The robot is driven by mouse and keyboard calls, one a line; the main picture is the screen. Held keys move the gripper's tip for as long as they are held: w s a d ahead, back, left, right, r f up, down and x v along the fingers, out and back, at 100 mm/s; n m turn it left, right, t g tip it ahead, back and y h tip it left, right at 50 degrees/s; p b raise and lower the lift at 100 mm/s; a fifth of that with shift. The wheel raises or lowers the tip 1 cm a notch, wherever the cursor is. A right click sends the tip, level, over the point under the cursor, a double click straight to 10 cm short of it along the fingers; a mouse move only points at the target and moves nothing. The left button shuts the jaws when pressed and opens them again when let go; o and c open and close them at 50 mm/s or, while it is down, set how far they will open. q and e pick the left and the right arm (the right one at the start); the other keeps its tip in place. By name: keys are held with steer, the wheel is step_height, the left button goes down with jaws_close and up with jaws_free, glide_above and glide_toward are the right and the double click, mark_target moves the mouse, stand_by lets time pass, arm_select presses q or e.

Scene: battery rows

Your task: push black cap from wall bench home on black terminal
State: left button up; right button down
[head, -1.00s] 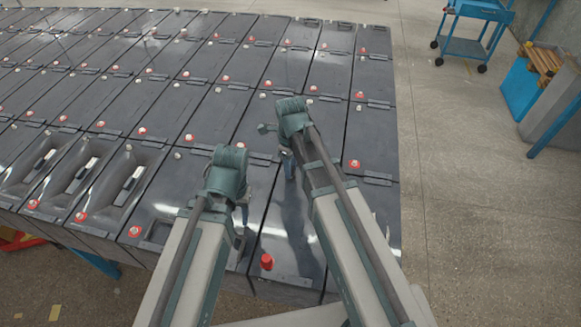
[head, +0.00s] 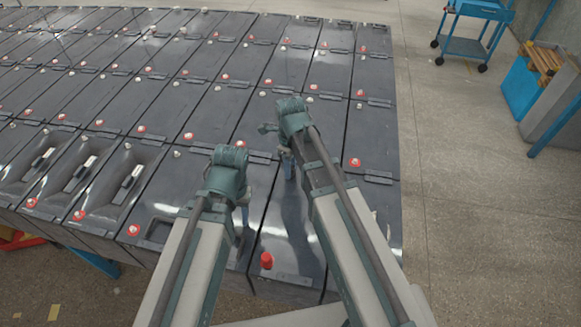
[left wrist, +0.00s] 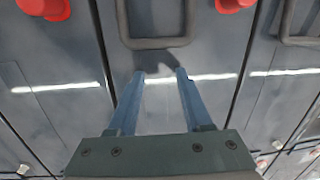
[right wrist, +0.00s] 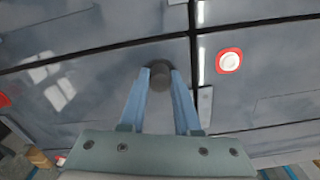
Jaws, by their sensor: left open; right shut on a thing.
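My right gripper (right wrist: 159,84) is shut on a dark, round black cap (right wrist: 160,74), held at its fingertips over the grey battery tops. In the head view my right gripper (head: 288,166) points down over the battery rows, near a seam. The black terminal cannot be made out; the cap and fingers may hide it. My left gripper (left wrist: 160,76) is open and empty above a battery top, short of a dark carry handle (left wrist: 155,42). In the head view the left gripper is mostly behind its own arm.
A red cap (head: 266,260) stands on the near battery between my arms. A red-ringed terminal (right wrist: 229,61) is right of the held cap. Batteries with recessed tops (head: 125,185) are at left. A blue cart (head: 468,45) stands on open floor at right.

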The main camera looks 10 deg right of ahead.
steer(key=shift+c, duration=0.3)
jaws_free()
stand_by(0.3)
arm_select(q)
step_height(320, 180, up, 7)
steer(key=p, duration=0.7)
arm_select(e)
steer(key=shift+r, duration=3.55)
